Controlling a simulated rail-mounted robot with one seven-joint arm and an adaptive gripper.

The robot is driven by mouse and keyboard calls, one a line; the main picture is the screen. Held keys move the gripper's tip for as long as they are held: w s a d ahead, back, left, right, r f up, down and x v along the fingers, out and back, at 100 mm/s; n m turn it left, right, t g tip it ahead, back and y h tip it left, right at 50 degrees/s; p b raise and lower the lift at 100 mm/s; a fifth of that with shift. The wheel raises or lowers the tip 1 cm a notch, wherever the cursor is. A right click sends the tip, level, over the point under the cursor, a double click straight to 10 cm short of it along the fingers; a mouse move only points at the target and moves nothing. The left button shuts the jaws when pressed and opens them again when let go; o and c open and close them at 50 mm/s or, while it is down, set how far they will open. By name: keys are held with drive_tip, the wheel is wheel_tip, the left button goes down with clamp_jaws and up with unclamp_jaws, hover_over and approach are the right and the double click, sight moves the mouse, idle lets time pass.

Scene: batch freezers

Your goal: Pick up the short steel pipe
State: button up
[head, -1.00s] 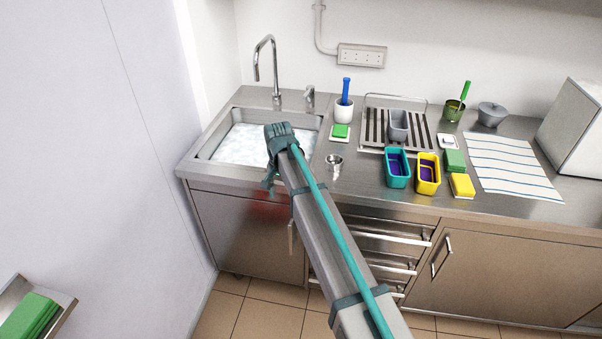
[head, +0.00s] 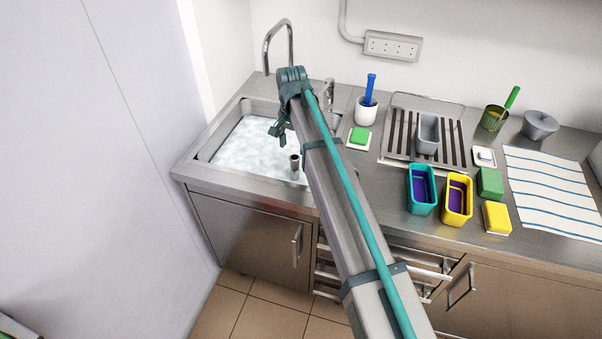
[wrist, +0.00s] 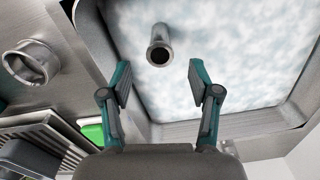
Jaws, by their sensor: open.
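A short steel pipe (wrist: 160,45) stands upright, its open end up, in the white foamy water of the sink (wrist: 288,110). In the head view the pipe (head: 294,165) shows beside my arm, its lower part hidden by the foam. My gripper (wrist: 160,78) is open and empty above the sink. In the wrist view the pipe lies beyond the fingertips, between their lines and apart from both. In the head view my gripper (head: 280,131) is partly hidden by my own arm.
A wide round steel piece (wrist: 30,62) sits on the counter beside the sink. A tap (head: 280,45) rises behind the sink. A green sponge (head: 359,136), a white cup with a blue handle (head: 367,111), a drying rack (head: 395,150) and teal (head: 422,190) and yellow (head: 457,200) tubs stand right.

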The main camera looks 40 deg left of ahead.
sight(294, 158)
drive_tip(key=shift+w, duration=0.1)
wheel_tip(294, 158, down, 5)
drive_tip(key=shift+r+p, duration=0.1)
drive_tip(key=shift+p, duration=0.65)
drive_tip(key=shift+f+p, duration=0.65)
drive_tip(key=shift+f, duration=0.35)
drive_tip(key=shift+w+f+p, duration=0.2)
drive_tip(key=shift+f+p, duration=0.45)
drive_tip(key=shift+f, duration=1.2)
drive_tip(key=c, duration=1.1)
drive_tip(key=shift+r, duration=0.15)
